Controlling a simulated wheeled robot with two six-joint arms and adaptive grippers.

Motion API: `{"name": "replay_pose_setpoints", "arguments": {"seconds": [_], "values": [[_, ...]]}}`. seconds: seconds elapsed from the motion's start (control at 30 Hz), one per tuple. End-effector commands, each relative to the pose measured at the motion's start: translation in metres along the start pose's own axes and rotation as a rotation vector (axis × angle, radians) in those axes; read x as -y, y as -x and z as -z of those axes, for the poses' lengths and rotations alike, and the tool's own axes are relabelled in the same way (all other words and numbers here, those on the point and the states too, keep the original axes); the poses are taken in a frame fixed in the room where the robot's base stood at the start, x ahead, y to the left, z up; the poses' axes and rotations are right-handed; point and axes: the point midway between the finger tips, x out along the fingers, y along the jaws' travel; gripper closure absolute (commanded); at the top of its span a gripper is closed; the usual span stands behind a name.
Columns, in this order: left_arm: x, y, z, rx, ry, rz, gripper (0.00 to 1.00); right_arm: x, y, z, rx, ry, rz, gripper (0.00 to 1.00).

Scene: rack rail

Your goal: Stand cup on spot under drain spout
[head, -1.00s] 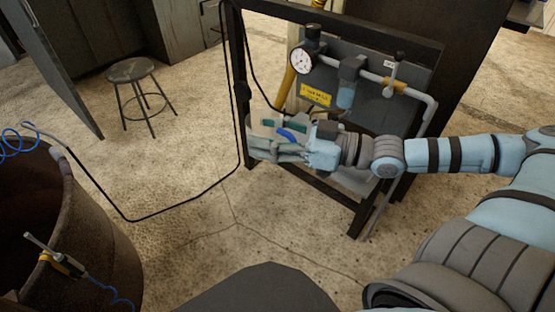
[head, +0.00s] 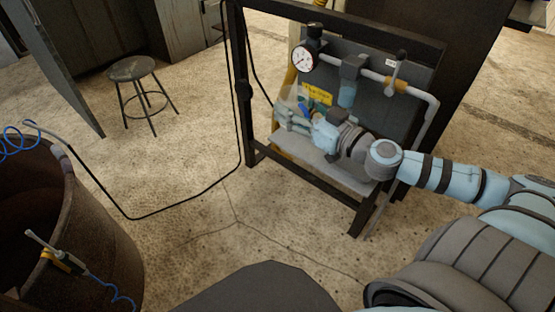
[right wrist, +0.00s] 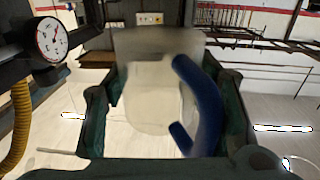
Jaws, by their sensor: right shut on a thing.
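The cup (right wrist: 150,95) is pale and translucent with a blue handle (right wrist: 208,105). In the right wrist view it sits between the two fingers of my right gripper, which is shut on it. In the head view my right gripper (head: 297,118) holds the cup (head: 290,98) in front of the rack panel, above the pale shelf (head: 325,170) and left of the bluish filter bowl (head: 347,95). The cup is partly hidden by the fingers there. I cannot make out the drain spout or a marked spot for certain. My left gripper is not in view.
The dark rack frame (head: 242,110) surrounds the panel. A gauge (head: 302,61), a pipe (head: 432,110) and a valve handle (head: 398,65) stick out above and right of the gripper. A rusty drum (head: 100,240) and a stool (head: 133,70) stand left.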

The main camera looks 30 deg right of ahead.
Motion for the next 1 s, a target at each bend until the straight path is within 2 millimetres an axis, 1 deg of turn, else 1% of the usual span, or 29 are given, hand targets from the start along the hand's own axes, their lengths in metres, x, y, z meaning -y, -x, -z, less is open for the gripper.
{"name": "replay_pose_setpoints", "arguments": {"seconds": [0.13,0.23,0.27,0.37,0.4,0.5,0.57,0.6,0.7,0.8,0.83,0.9,1.0], "values": [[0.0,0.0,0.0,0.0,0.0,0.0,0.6,-0.021,-0.006,-0.016,-0.004,-0.016,-0.139,0.81],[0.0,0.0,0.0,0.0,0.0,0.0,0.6,-0.039,-0.012,-0.037,-0.003,-0.021,-0.281,0.81],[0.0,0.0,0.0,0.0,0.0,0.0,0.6,-0.044,-0.014,-0.045,-0.002,-0.019,-0.325,0.81],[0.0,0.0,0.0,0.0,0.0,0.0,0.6,-0.055,-0.021,-0.078,0.003,-0.017,-0.48,0.81],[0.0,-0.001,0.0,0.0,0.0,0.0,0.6,-0.057,-0.025,-0.095,0.006,-0.015,-0.544,0.81],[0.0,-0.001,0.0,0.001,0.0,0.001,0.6,-0.053,-0.035,-0.135,0.008,-0.01,-0.675,0.81],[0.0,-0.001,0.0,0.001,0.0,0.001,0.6,-0.046,-0.041,-0.156,0.008,-0.009,-0.728,0.81],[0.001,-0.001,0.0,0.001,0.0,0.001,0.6,-0.041,-0.045,-0.169,0.007,-0.01,-0.757,0.81],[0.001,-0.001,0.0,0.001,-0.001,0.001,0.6,-0.022,-0.054,-0.198,0.007,-0.007,-0.811,0.81],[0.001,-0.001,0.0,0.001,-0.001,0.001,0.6,-0.007,-0.06,-0.216,0.003,-0.003,-0.836,0.81],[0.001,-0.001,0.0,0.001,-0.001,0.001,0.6,-0.005,-0.061,-0.22,0.002,-0.002,-0.84,0.81],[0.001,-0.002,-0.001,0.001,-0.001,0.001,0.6,-0.004,-0.062,-0.223,-0.001,-0.001,-0.844,0.81],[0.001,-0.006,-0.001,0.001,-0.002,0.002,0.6,-0.01,-0.062,-0.226,-0.003,0.001,-0.845,0.81]]}}
